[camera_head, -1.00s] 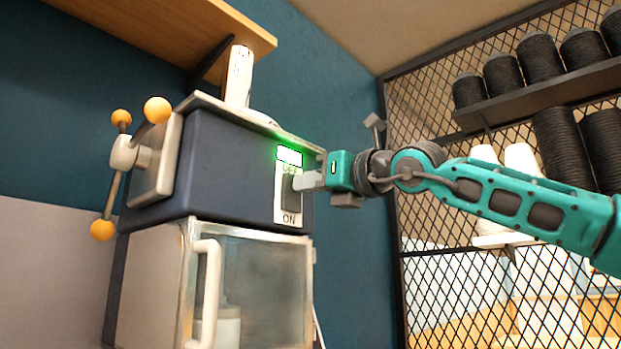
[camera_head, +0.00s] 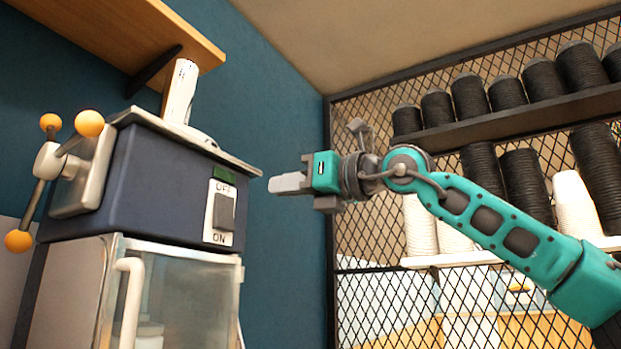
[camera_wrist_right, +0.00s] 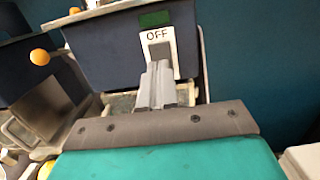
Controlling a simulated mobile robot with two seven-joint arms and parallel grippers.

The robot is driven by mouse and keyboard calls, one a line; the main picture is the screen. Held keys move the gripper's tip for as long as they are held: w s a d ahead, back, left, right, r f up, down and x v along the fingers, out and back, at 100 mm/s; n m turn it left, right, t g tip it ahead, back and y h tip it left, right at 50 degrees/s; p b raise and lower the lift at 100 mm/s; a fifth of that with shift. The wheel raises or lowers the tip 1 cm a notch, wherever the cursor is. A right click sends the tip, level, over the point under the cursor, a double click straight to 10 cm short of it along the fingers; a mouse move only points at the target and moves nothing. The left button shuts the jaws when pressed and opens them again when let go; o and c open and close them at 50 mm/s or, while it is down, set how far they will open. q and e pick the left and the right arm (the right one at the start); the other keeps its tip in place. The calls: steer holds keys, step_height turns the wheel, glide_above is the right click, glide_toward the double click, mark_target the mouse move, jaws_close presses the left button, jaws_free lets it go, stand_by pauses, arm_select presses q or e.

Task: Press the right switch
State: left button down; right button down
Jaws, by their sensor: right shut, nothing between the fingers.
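The switch (camera_head: 224,212) is a grey rocker on a white plate marked OFF above and ON below. It sits on the front of a dark blue machine (camera_head: 150,185). The small green indicator (camera_head: 223,175) above the plate is dark, not glowing. My right gripper (camera_head: 272,184) is shut and empty, to the right of the switch and apart from it. In the right wrist view the shut fingers (camera_wrist_right: 158,75) overlap the lower part of the switch plate (camera_wrist_right: 158,38) and hide the ON label. My left gripper is not in view.
A handle with orange knobs (camera_head: 88,124) sticks out on the machine's left. A glass-fronted cabinet (camera_head: 180,290) with a white handle is below. A wooden shelf (camera_head: 120,35) hangs above.

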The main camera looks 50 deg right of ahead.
steer(key=shift+s+d+r, duration=0.1)
steer(key=shift+s+r, duration=0.1)
steer(key=shift+s, duration=0.95)
steer(key=shift+s+r, duration=0.2)
steer(key=shift+s, duration=0.9)
